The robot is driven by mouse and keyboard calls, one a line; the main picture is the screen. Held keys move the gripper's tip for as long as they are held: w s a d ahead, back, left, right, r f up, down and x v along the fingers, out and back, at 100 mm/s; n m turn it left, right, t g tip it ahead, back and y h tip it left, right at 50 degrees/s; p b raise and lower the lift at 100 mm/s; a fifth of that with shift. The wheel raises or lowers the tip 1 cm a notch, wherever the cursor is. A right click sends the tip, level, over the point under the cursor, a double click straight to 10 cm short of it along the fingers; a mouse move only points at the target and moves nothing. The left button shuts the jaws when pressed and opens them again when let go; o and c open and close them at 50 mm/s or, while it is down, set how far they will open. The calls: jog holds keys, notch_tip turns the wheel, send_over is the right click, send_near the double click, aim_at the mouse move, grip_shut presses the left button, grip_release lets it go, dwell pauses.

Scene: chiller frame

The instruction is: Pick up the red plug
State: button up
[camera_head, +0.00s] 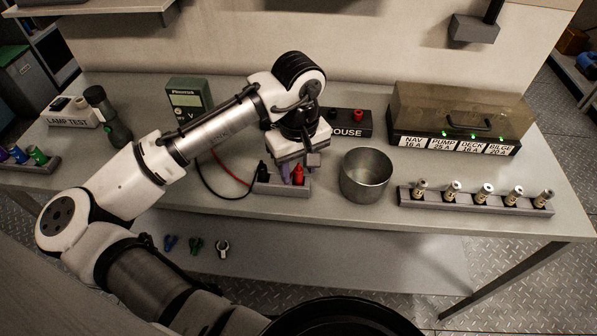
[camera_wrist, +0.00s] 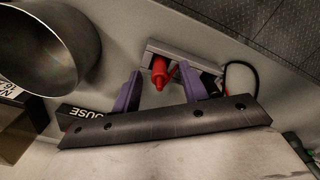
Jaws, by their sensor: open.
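The red plug (camera_head: 299,174) stands upright at the right part of a small grey holder (camera_head: 283,187), with a black plug (camera_head: 262,171) at its left. My gripper (camera_head: 297,167) is right above the holder, pointing down, and hides part of it. In the wrist view, my gripper's purple fingers (camera_wrist: 160,78) are apart, one on each side of the red plug (camera_wrist: 159,68). The plug shows between the fingertips, and I see no clear contact. The holder (camera_wrist: 200,62) shows just beyond the fingers.
A metal pot (camera_head: 366,175) stands close to the holder's right and also shows in the wrist view (camera_wrist: 45,45). A meter (camera_head: 190,99) with red and black leads stands behind left. A rack of several fuses (camera_head: 475,201) is at right, before a covered breaker box (camera_head: 457,118).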

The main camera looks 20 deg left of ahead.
jog(key=shift+f, duration=0.7)
grip_shut()
jog(key=shift+r, duration=0.1)
